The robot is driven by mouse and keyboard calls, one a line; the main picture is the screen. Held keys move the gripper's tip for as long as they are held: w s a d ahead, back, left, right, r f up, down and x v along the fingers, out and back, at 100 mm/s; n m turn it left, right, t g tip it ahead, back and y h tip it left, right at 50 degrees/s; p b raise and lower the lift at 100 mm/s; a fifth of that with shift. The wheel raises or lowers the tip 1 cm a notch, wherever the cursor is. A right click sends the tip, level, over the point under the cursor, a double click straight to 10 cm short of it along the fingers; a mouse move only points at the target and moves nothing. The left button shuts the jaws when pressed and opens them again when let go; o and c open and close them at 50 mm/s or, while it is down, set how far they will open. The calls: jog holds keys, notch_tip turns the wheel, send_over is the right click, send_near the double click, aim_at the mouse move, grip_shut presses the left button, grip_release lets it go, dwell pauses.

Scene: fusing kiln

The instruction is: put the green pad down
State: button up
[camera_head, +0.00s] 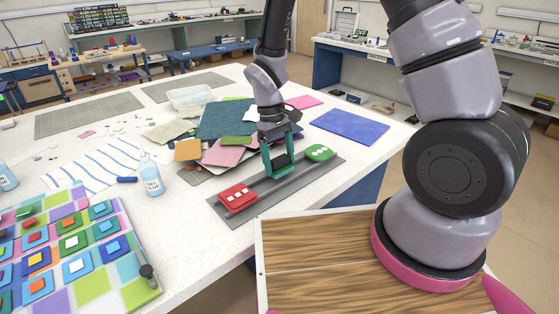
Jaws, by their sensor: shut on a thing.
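The green pad (320,152) is rounded, with white marks on top. It is at the far right end of a long grey base (225,213) on the white table. I cannot tell how high it stands over the base. A red pad (238,196) with white marks is at the near left end. My gripper (281,166) points down over the middle of the base, between the two pads and apart from both. Its teal fingers are closed around a small dark block (282,160). The fingers partly hide the block's lower part.
Coloured sheets (228,119) are piled behind the base, near a clear box (192,97). A blue sheet (349,126) lies to the right. A bottle (151,176) and a colourful tile panel (90,292) are at left. White table between bottle and base is mostly clear.

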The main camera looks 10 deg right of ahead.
jog(key=shift+f, duration=0.55)
jog(key=o, duration=1.5)
jog(key=shift+r, duration=0.15)
notch_tip(320, 180, up, 20)
jog(key=w+d+m+t+y, duration=0.1)
jog(key=w+d+m, duration=0.1)
jog(key=w+d, duration=0.1)
jog(key=s+d+r+m+t+y, duration=0.1)
jog(key=s+d+r+m+t, duration=0.3)
jog(key=d+r, duration=0.3)
jog(key=s+d+r+m+t+y, duration=0.1)
jog(key=s+d+r+m+t, duration=0.3)
jog(key=s+d+r, duration=0.3)
notch_tip(320, 180, up, 3)
jog(key=shift+s+f+m, duration=0.1)
jog(key=shift+s+m, duration=0.05)
jog(key=shift+m, duration=0.35)
